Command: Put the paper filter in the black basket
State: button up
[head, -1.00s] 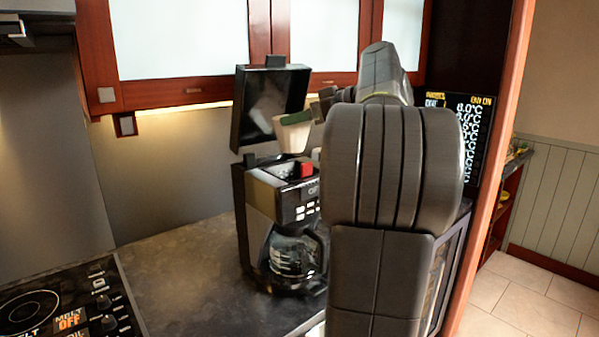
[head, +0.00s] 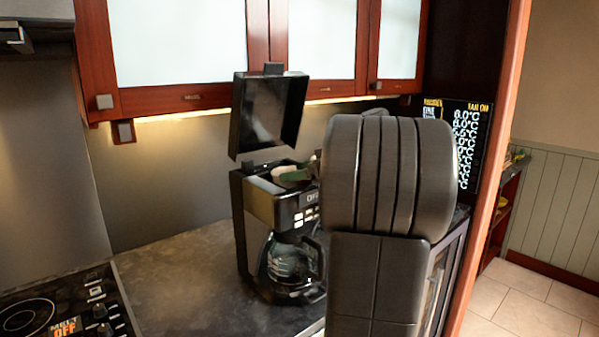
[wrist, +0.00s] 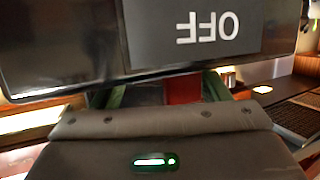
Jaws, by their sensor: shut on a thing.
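The coffee maker (head: 262,205) stands on the counter with its black lid (head: 270,112) raised. The paper filter (head: 288,172) shows only as a small pale piece at the open top of the machine, low in or just over the opening. My gripper (head: 303,175) is at the filter, shut on it, and mostly hidden behind my arm. In the wrist view my green-edged fingers (wrist: 165,92) show below the machine's upside-down OFF panel (wrist: 205,35). The black basket's inside is hidden, so I cannot tell whether the filter touches its bottom.
A glass carafe (head: 290,265) sits in the coffee maker. A red part (wrist: 183,90) shows between my fingers in the wrist view. Wall cabinets (head: 185,95) hang above, close to the raised lid. A stove (head: 65,305) is at the lower left; the counter (head: 185,270) between is clear.

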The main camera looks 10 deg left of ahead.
jog(key=shift+f, duration=0.2)
jog(key=o, duration=1)
jog(key=shift+r, duration=0.1)
jog(key=shift+c, duration=0.2)
jog(key=shift+p, duration=0.45)
jog(key=b+v, duration=0.2)
jog(key=v, duration=1.1)
jog(key=shift+s+d+r+b, duration=0.2)
jog(key=shift+d+r+b, duration=0.1)
jog(key=shift+r+b, duration=0.1)
